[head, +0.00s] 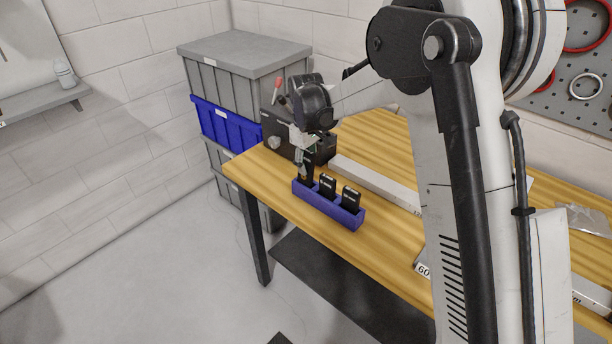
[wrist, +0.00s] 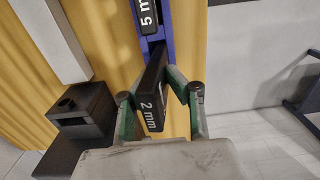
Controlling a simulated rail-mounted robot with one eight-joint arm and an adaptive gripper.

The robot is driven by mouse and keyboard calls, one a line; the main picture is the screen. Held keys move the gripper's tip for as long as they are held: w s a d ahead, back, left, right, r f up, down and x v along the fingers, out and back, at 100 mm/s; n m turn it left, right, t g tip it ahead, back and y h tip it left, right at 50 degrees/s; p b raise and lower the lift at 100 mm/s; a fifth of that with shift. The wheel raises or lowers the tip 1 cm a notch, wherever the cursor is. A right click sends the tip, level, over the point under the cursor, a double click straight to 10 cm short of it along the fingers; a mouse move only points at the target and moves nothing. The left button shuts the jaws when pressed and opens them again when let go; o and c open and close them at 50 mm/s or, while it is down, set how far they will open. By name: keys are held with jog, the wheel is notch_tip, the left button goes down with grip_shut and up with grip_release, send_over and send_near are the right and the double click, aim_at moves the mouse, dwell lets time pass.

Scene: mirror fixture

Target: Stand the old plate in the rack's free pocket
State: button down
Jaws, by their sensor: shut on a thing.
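The blue rack (head: 331,207) stands on the wooden bench near its front edge. Two black plates stand upright in it, a middle one (head: 327,185) and a right one (head: 350,197). My gripper (head: 304,168) is over the rack's left end. In the wrist view my gripper (wrist: 161,100) has its green-padded fingers shut on a black plate marked "2 mm" (wrist: 151,100). Beyond it the rack (wrist: 167,22) holds a plate marked "5 mm" (wrist: 149,14). The held plate lines up with the rack's end; I cannot tell how deep its lower edge sits in the pocket.
A dark machine block (head: 285,135) with a red-tipped lever stands behind the rack at left. A long pale bar (head: 375,183) lies behind the rack. Stacked grey and blue crates (head: 228,125) stand beyond the bench's left end. The bench just in front of the rack is narrow.

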aim_at(306, 180)
notch_tip(306, 180, down, 4)
jog(key=shift+f, duration=0.25)
jog(key=shift+r, duration=0.15)
jog(key=shift+f, duration=0.3)
jog(key=shift+s+f, duration=0.1)
jog(key=shift+s+f+b, duration=0.15)
jog(key=shift+f+b, duration=0.05)
jog(key=shift+b, duration=0.3)
jog(key=c, duration=2)
grip_release()
jog(key=shift+o, duration=1.2)
jog(key=shift+f, duration=0.2)
jog(key=shift+o, duration=0.2)
jog(key=shift+r, duration=0.1)
